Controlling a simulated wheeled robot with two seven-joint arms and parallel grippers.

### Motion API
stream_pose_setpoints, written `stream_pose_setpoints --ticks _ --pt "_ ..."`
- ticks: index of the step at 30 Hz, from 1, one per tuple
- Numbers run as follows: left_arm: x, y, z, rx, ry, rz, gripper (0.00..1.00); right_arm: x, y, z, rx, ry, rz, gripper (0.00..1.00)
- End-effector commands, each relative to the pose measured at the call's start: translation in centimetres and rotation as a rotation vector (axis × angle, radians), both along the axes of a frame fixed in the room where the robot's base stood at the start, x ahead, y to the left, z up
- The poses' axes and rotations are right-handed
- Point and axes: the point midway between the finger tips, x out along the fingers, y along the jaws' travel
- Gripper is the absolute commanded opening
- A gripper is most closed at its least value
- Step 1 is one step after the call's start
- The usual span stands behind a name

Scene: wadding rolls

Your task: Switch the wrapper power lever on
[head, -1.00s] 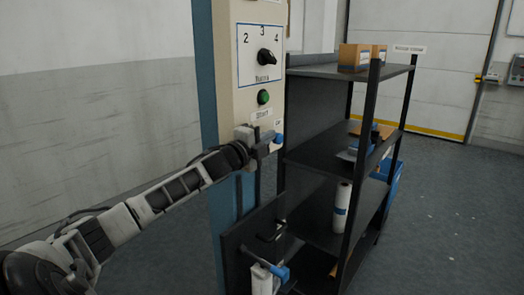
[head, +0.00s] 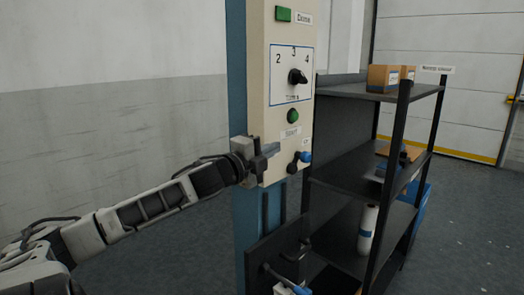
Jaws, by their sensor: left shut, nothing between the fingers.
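The lever (head: 304,157) has a blue knob on a dark pivot, low on the cream control panel (head: 279,125). The knob points right and slightly up from the pivot. A small label sits just above it, too small to read. My left gripper (head: 270,150) is shut and empty, in front of the panel's lower left part. It is left of the lever, with a visible gap between them in the picture. My right gripper is out of view.
Above the lever are a green start button (head: 293,116), a black rotary knob (head: 297,76) and another green indicator (head: 283,15). A dark shelf rack (head: 365,185) with boxes and a white roll (head: 367,230) stands close on the right. Floor is open at left.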

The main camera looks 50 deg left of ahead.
Motion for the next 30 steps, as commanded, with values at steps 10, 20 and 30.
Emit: stream_pose_setpoints --ticks 10,20,30 --pt "-2.5 -0.2 1.1 0.0 0.002 -0.001 0.0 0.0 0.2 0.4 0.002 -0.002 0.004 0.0" --pt "-2.9 -0.2 1.3 0.001 0.0 -0.001 0.0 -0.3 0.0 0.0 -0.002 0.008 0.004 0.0" --pt "-2.9 -0.2 1.3 0.002 0.0 -0.001 0.0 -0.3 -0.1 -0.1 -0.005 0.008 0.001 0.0"
